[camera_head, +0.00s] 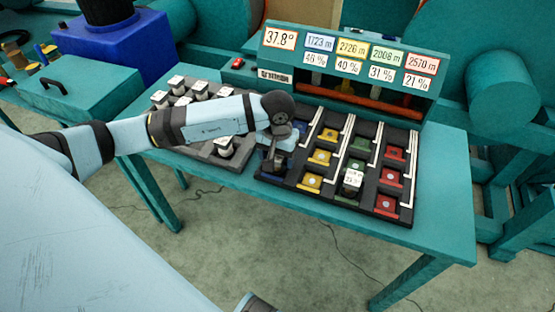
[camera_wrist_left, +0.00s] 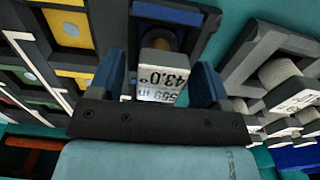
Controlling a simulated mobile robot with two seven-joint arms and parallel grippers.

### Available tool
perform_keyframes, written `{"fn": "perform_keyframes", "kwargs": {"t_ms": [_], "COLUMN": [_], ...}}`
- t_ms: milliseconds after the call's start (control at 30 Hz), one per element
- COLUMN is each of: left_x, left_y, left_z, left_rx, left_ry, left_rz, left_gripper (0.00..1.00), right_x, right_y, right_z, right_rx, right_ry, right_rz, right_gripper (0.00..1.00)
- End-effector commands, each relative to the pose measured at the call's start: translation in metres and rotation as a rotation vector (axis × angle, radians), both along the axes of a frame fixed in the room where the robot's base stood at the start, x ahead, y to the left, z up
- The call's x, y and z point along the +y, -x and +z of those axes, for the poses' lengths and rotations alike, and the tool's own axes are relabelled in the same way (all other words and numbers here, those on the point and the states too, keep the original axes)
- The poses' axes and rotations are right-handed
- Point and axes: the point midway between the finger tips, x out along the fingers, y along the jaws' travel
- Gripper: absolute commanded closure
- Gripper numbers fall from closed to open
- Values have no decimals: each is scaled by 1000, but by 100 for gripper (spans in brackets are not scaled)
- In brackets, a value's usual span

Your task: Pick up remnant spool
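A small spool with a white label reading 43.0 and 559 m (camera_wrist_left: 160,75) stands in a blue-floored slot, seen in the left wrist view. My left gripper (camera_wrist_left: 158,88) is open, with one blue finger on each side of this spool and narrow gaps that look clear. In the head view my left gripper (camera_head: 275,158) points down over the front end of the blue column, and my wrist hides the spool there. Another white-labelled spool (camera_head: 352,180) stands in the front part of the green column.
The dark slotted rack (camera_head: 332,192) has blue, yellow, green and red columns with white rails between them. A grey tray with several white-topped spools (camera_head: 200,90) lies to its left. A teal display housing (camera_head: 350,55) stands behind. The teal table (camera_head: 440,200) is bare at right.

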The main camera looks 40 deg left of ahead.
Motion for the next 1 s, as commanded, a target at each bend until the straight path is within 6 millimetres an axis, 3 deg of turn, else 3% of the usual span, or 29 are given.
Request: {"fn": "perform_keyframes", "kwargs": {"t_ms": [33, 200, 233, 667, 867, 1000], "left_x": [0, 0, 0, 0, 0, 0], "left_y": [0, 0, 0, -1, -1, -1], "left_z": [0, 0, 0, 13, 49, 90], "left_rx": [0, 0, 0, -3, -5, -7], "left_ry": [0, 0, 0, 0, 0, -1], "left_rz": [0, 0, 0, 0, 0, -1], "left_gripper": [42, 81, 84, 84, 84, 84], "right_x": [0, 0, 0, 0, 0, 0], "right_y": [0, 0, 0, 0, 0, 1], "right_z": [0, 0, 0, 1, 4, 5], "right_rx": [0, 0, 0, 0, 3, 6], "right_ry": [0, 0, 0, -1, -2, -3], "right_rz": [0, 0, 0, 0, -1, -2], "right_gripper": [100, 100, 100, 100, 100, 100]}}
